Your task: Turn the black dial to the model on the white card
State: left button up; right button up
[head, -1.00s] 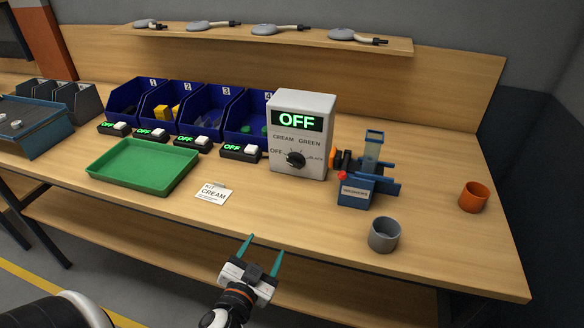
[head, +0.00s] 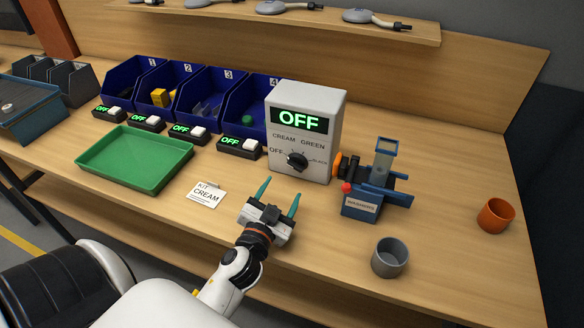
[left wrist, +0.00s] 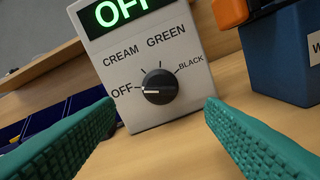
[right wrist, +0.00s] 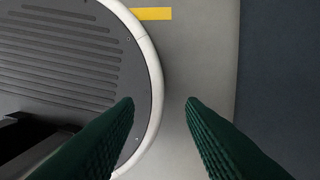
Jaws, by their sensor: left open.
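The black dial (head: 297,161) is on the front of a white box (head: 333,140) whose display reads OFF in green. It also shows in the left wrist view (left wrist: 160,86), its white mark pointing left to OFF. Labels around it read OFF, CREAM, GREEN and BLACK. The white card (head: 206,194) lies flat on the bench and reads KIT CREAM. My left gripper (head: 279,196) is open and empty, in front of and below the dial, apart from it. My right gripper (right wrist: 160,103) is open and empty in the right wrist view, over the floor.
A green tray (head: 137,184) lies left of the card. Blue numbered bins (head: 203,95) stand behind small OFF displays (head: 240,146). Bare bench lies before the box.

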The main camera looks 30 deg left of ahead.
aim_at(295, 169)
pick_arm(q)
jog(key=p+x, duration=0.1)
jog(key=x, duration=0.5)
jog(key=shift+w+a, duration=0.15)
jog(key=shift+w, duration=0.1)
jog(key=shift+w+a+f, duration=0.1)
jog(key=shift+w+a, duration=0.05)
jog(key=shift+w, duration=0.4)
pick_arm(e)
jog(key=shift+w+r, duration=0.65)
jog(key=shift+r, duration=0.25)
pick_arm(q)
jog(key=c, duration=1)
pick_arm(e)
jog(key=shift+s+a, duration=0.2)
jog(key=shift+a, duration=0.05)
pick_arm(q)
jog(key=shift+m, duration=0.3)
jog(key=m, duration=0.4)
jog(key=shift+f+m, duration=0.1)
jog(key=shift+m, duration=2)
pick_arm(e)
jog(key=shift+d, duration=0.25)
